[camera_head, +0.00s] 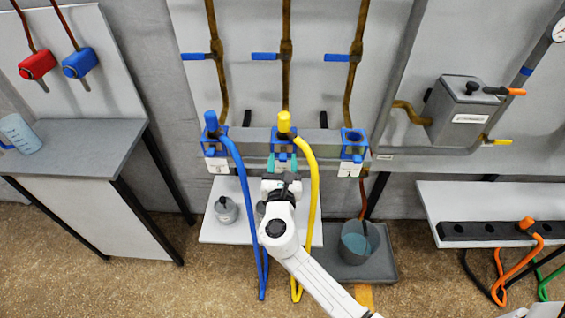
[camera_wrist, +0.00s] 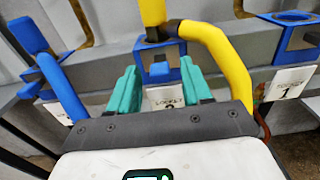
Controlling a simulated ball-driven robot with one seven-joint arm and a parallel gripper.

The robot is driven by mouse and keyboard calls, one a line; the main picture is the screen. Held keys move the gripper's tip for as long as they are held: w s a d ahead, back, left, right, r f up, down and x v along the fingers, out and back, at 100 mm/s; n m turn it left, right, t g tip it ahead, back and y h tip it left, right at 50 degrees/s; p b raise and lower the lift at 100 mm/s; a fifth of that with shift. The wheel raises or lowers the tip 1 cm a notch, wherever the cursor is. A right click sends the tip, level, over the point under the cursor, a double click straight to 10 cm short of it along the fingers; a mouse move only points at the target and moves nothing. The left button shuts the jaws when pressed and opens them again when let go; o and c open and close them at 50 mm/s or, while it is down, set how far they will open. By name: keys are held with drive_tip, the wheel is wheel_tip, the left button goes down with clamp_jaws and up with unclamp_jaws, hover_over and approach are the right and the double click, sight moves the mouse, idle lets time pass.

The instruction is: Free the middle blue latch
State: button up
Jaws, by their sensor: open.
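The middle blue latch (camera_wrist: 160,71) is a small blue tab on the front of the middle blue socket block (camera_head: 273,144). A yellow hose (camera_head: 313,185) with a yellow plug (camera_head: 284,122) stands in that block. My gripper (camera_head: 283,163) is open, its two teal fingers pointing at the block from the front. In the wrist view my gripper (camera_wrist: 158,68) has one finger on each side of the latch, with visible gaps. I cannot tell how far the fingertips reach in depth. A white label (camera_wrist: 165,98) below the latch shows between the fingers.
A blue hose (camera_head: 240,180) is plugged into the left block (camera_head: 214,147). The right block (camera_head: 353,146) has an open round socket. The yellow hose hangs close to the right of my gripper. A bucket (camera_head: 360,240) stands lower right; a weight-like pot (camera_head: 226,210) stands on the white shelf.

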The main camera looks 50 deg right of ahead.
drive_tip(key=shift+s+a, duration=0.1)
drive_tip(key=v, duration=1)
drive_tip(key=shift+s+a+b, duration=0.2)
drive_tip(key=shift+b, duration=0.25)
drive_tip(key=s+d+f+m+g+y, duration=0.25)
drive_tip(key=s+m+g, duration=0.2)
drive_tip(key=m, duration=0.35)
drive_tip(key=s+d+f+m+g+y, duration=0.2)
drive_tip(key=s+d+f+m+g, duration=0.15)
drive_tip(key=s+m, duration=0.35)
drive_tip(key=s+a+f+m+g+y, duration=0.1)
drive_tip(key=s+a+f+m+y, duration=0.1)
drive_tip(key=s+a+m+y, duration=0.1)
drive_tip(key=s+a+f+m+g+y, duration=0.1)
drive_tip(key=s+a+f+m+y, duration=0.2)
drive_tip(key=a+m+y, duration=0.3)
drive_tip(key=shift+s+a+m, duration=0.65)
drive_tip(key=shift+a+m, duration=0.35)
drive_tip(key=shift+a, duration=0.05)
